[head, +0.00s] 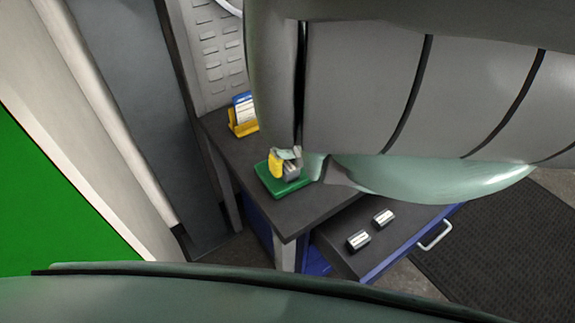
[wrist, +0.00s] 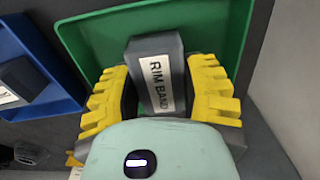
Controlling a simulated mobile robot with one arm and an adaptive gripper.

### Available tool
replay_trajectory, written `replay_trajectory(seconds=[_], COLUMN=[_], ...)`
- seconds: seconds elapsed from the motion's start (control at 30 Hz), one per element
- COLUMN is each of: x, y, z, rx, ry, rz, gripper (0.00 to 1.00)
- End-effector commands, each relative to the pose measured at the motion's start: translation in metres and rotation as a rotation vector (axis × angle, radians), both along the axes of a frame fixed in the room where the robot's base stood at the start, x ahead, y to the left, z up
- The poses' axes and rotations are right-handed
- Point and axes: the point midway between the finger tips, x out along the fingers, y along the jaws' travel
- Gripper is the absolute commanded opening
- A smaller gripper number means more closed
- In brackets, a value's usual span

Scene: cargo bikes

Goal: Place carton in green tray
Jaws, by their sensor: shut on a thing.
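A dark grey carton with a white "RIM BAND" label (wrist: 153,52) is between the yellow fingers of my gripper (wrist: 158,95), which is shut on it. In the head view my gripper (head: 284,165) is at the green tray (head: 265,178) on the table, and the grey carton (head: 292,173) shows beside a yellow finger. In the wrist view the green tray (wrist: 85,30) lies behind and around the carton, its walls on both sides. The carton is over or inside the tray; I cannot tell whether it touches the tray floor. My gripper hides the carton's lower part.
An open drawer (head: 400,245) with a blue front sticks out below the table, with two labelled cartons (head: 359,240) (head: 384,216) in it. A yellow holder with blue-and-white cards (head: 243,115) stands on the table farther back. A perforated panel (head: 215,50) rises behind.

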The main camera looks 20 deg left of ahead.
Motion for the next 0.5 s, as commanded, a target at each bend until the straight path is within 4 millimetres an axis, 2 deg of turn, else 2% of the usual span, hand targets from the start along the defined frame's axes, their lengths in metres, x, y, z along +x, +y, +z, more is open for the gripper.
replay_trajectory(seconds=[0.5], x=[-0.0004], y=[-0.0012], z=[-0.0072], rx=[-0.002], ry=[0.001], rz=[0.0], gripper=[0.07])
